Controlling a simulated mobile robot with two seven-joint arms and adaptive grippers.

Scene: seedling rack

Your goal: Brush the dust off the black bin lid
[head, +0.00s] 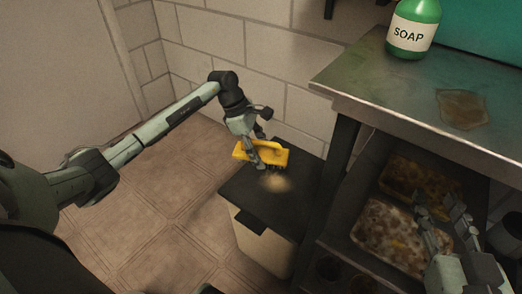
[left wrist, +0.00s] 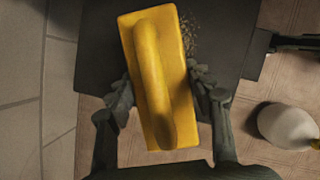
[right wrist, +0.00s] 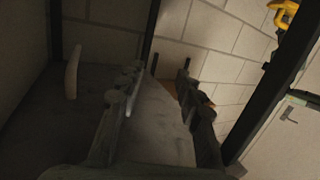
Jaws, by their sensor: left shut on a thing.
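My left gripper (head: 258,160) is shut on the yellow brush (head: 270,153), which it holds over the far part of the black bin lid (head: 243,195). The brush's dark bristles face down toward the lid; I cannot tell whether they touch it. A pale dust patch (head: 277,184) lies on the lid just in front of the brush. In the left wrist view the brush (left wrist: 160,80) sits between both fingers, with dust specks (left wrist: 189,36) beside its far end over the dark lid (left wrist: 98,52). My right gripper (head: 445,222) is open and appears empty near the shelf trays.
The cream bin (head: 262,245) stands against the wall, left of a metal bench (head: 385,85). The bench holds a green soap bottle (head: 413,28) and a brownish stain (head: 462,108). Tiled floor left of the bin is clear.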

